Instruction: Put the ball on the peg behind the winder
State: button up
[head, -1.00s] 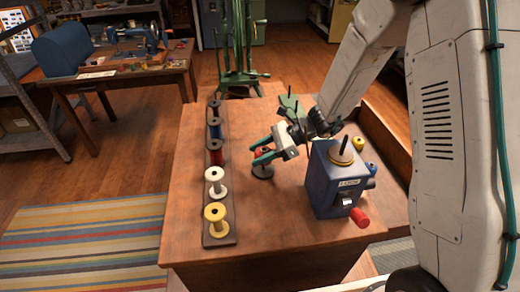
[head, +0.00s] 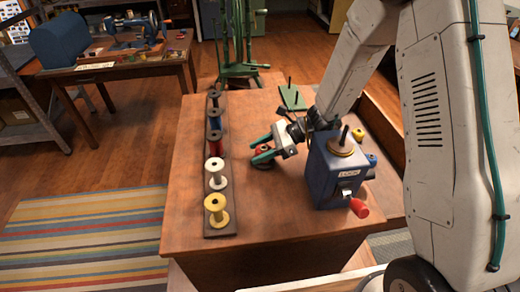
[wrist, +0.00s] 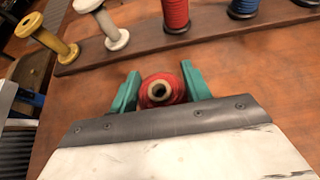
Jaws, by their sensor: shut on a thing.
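The ball is a small red yarn ball (head: 263,150) with a pale core, at the middle of the table, low over a dark round base. My gripper (head: 262,149) has its green fingers on either side of it. In the wrist view the ball (wrist: 162,90) sits between both fingertips (wrist: 160,85). Whether it still touches the base is unclear. The winder (head: 332,172) is a blue box with a "LOCK" label, a red-knobbed handle and a dark spindle on top. Behind it stands a thin dark peg (head: 289,82) on a green plate (head: 293,98), bare and upright.
A dark rack (head: 221,229) with several upright spools runs along the table's left side. Yellow and blue pieces sit right of the winder. My forearm passes just behind the winder, close to the green plate. The table front between rack and winder is clear.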

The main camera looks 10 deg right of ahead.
jog(key=o, duration=1)
jog(key=v, duration=0.8)
jog(key=shift+a, duration=0.1)
